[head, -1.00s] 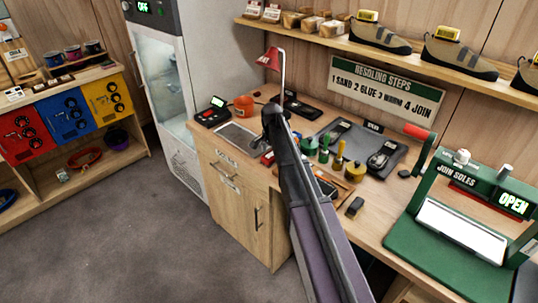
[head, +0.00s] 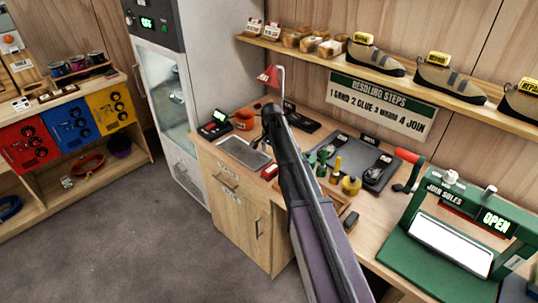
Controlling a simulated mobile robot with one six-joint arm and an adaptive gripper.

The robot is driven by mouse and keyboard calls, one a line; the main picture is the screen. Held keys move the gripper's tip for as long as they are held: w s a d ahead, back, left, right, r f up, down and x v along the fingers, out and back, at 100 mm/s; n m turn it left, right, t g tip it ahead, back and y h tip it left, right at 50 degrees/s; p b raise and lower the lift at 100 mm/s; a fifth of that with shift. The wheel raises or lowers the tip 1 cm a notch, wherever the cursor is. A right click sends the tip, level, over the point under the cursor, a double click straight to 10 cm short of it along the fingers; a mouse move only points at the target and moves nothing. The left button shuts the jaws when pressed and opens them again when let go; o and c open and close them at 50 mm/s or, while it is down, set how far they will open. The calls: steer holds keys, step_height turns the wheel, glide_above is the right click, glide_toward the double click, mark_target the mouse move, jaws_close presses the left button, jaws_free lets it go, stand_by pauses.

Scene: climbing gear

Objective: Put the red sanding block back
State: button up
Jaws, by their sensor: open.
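The red sanding block (head: 270,171) lies on the wooden workbench, just right of the front corner of a grey tray (head: 243,153). My gripper (head: 266,140) is above the bench behind the block, near the tray's right side. It is open and apart from the block. My arm crosses the bench from the lower right and hides part of the bench top to the right of the block. The fingertips are small and dark, so their details are hard to see.
An orange pot (head: 243,119) and a red lamp (head: 268,76) stand at the back. A green sole press (head: 450,235) stands at far right. The floor in front is clear.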

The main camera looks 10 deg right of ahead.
steer(key=shift+r+p, duration=1.7)
steer(key=shift+r, duration=0.3)
steer(key=shift+s, duration=0.1)
steer(key=s+n, duration=1)
steer(key=s, duration=1.8)
steer(key=shift+s+a+n, duration=0.35)
steer(key=shift+a+n, duration=0.05)
steer(key=shift+a, duration=0.05)
steer(key=shift+f, duration=0.1)
